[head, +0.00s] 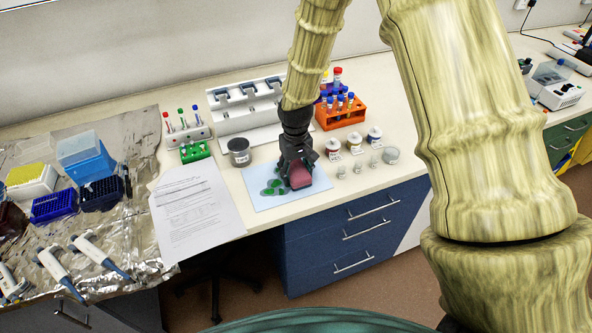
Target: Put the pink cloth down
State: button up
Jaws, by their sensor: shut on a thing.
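The pink cloth (300,175) shows at the lower end of my gripper (297,172), which is shut on it. The gripper points down over a pale blue sheet (262,200) near the front edge of the bench. Several green patches (270,188) lie on the sheet just left of the cloth. I cannot tell whether the cloth touches the sheet. The gripper hides part of the cloth and the sheet behind it.
A dark grey cup (239,152) stands left of the gripper. Small jars (354,142) and vials stand to its right. An orange tube rack (341,115) and a white pipette stand (232,112) are behind. Papers (195,215) and foil with pipettes (100,257) lie left.

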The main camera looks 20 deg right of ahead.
aim_at(296, 168)
jog(key=shift+f, duration=0.25)
jog(key=o, duration=1.2)
jog(key=shift+s, duration=0.1)
jog(key=o, duration=0.3)
jog(key=shift+f, duration=0.1)
notch_tip(296, 168, up, 13)
jog(key=b, duration=0.3)
jog(key=shift+b, duration=0.3)
jog(key=shift+f, duration=0.2)
